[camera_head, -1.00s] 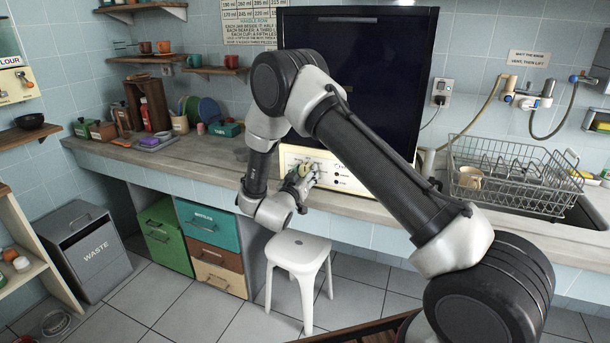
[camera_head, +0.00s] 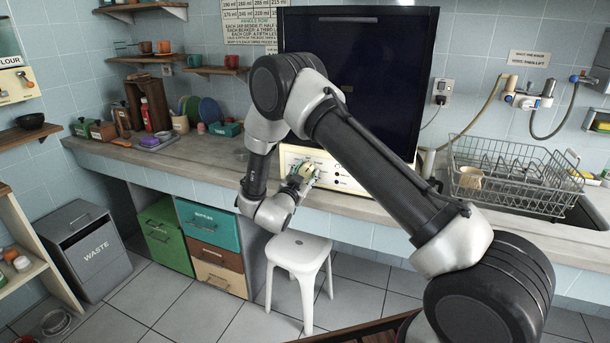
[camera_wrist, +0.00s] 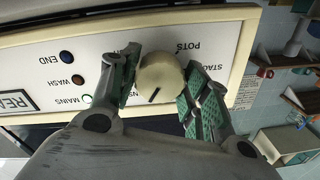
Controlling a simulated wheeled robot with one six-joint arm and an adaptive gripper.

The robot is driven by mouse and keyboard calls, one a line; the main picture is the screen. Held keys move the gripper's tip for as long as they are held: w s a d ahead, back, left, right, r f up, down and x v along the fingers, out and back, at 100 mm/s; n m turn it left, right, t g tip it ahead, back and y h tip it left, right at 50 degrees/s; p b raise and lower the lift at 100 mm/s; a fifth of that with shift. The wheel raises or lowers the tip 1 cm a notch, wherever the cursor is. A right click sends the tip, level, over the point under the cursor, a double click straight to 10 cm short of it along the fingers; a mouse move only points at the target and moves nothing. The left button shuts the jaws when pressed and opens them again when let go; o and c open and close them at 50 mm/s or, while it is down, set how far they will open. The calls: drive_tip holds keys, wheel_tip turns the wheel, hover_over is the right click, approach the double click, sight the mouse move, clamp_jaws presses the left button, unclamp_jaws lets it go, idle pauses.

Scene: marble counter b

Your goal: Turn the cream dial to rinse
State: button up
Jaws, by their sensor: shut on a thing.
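The cream dial (camera_wrist: 160,80) is round and sits on the white front panel (camera_wrist: 205,40) of the machine. A dark pointer line on it points down and slightly left in the wrist view. My gripper (camera_wrist: 161,64) has its green-padded fingers on either side of the dial and is shut on it. "POTS" shows at the dial's upper right; a label at its lower left is partly hidden by a finger, so I cannot read it whole. In the head view my gripper (camera_head: 299,180) is at the panel (camera_head: 345,181), with the dial (camera_head: 308,171) partly covered.
Lamps marked END (camera_wrist: 66,57), WASH (camera_wrist: 77,79) and MAINS (camera_wrist: 87,99) sit beside the dial. A white stool (camera_head: 298,250) stands below my gripper. A wire dish rack (camera_head: 510,175) is on the counter at right. The counter at left of the machine is partly clear.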

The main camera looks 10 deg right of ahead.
drive_tip(key=shift+m, duration=1.2)
drive_tip(key=o, duration=1)
drive_tip(key=v, duration=1.2)
drive_tip(key=shift+f, duration=0.2)
